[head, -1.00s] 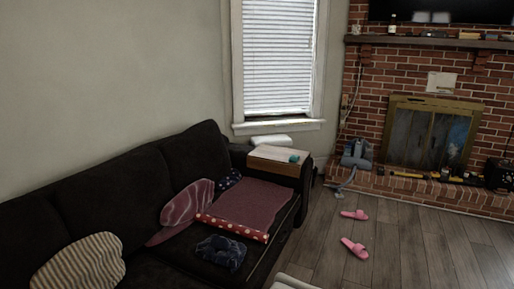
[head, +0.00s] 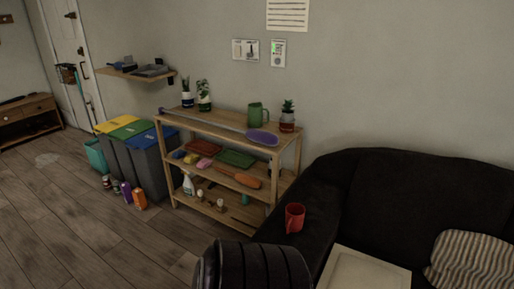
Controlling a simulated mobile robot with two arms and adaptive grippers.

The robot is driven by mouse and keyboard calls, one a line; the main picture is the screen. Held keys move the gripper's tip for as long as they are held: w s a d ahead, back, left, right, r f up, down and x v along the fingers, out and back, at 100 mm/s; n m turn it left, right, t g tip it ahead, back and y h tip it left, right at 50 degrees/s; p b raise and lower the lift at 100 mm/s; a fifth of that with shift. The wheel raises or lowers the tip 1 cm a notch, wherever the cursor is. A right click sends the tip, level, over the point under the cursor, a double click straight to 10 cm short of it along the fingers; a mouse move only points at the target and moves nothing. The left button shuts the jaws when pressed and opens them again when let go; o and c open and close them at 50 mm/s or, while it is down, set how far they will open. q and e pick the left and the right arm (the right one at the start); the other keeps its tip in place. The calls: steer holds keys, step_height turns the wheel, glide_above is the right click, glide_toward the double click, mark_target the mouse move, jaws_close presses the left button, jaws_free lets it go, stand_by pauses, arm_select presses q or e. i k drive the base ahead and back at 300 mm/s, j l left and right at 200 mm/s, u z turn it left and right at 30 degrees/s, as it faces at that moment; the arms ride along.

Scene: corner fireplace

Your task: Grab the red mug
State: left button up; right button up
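The red mug (head: 294,217) stands upright on the near left arm of the dark sofa (head: 400,180) in the head view. A dark ribbed cylinder at the bottom edge, below and left of the mug, looks like part of my own arm. It is apart from the mug in the picture. No gripper fingers show in this view, so I cannot see either gripper.
A wooden shelf (head: 220,127) with plants, a green pitcher (head: 258,115) and trays stands behind the sofa arm. Lidded bins (head: 138,155) stand left of it. A pale board (head: 364,272) lies right of the mug. Open wooden floor (head: 70,220) is at left.

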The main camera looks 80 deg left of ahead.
mark_target(294, 212)
steer(key=u, duration=2.35)
steer(key=i+j+z, duration=0.15)
steer(key=j, duration=0.7)
steer(key=j+z, duration=0.1)
steer(key=j, duration=0.75)
steer(key=i, duration=0.05)
